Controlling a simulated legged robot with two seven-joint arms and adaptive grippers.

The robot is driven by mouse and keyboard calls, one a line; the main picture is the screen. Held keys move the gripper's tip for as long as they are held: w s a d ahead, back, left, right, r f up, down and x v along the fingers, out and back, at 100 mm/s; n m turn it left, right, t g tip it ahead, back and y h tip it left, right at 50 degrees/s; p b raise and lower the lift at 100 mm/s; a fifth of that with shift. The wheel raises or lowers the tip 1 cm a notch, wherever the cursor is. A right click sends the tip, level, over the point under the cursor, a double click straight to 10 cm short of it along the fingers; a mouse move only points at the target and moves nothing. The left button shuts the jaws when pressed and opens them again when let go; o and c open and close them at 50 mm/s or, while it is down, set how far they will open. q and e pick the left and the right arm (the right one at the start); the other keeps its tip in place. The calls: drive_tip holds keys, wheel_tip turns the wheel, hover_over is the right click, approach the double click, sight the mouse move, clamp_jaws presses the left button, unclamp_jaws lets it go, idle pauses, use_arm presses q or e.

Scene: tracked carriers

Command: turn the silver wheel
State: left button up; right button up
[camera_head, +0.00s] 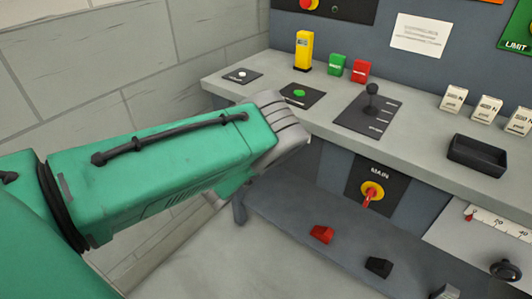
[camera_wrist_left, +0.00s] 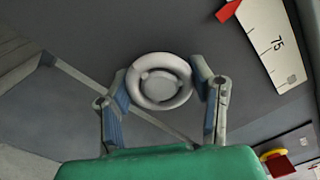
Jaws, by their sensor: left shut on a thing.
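The silver wheel (camera_wrist_left: 158,87) is a pale round ring with a hub, in the middle of the left wrist view, in front of a dark grey surface. My left gripper (camera_wrist_left: 160,70) has one finger on each side of the wheel and is shut on its rim. In the head view my green left arm reaches in from the left to the front of the bench. It hides the wheel and the gripper's fingers there. My right gripper is in neither view.
The grey bench (camera_head: 225,88) carries a yellow block (camera_head: 304,50), a black lever (camera_head: 372,100) and a black tray (camera_head: 478,155). Below it are the MAIN switch (camera_head: 371,193), a red piece (camera_head: 321,234) and a black piece (camera_head: 378,266). A white scale (camera_wrist_left: 277,45) shows in the wrist view.

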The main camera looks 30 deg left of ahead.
use_arm(q)
drive_tip(key=shift+s+f, duration=0.25)
drive_tip(key=shift+f, duration=0.1)
drive_tip(key=o, duration=1.2)
drive_tip(key=shift+w+r, duration=0.1)
drive_tip(key=s, duration=0.8)
drive_tip(key=s+a, duration=0.1)
drive_tip(key=s, duration=0.3)
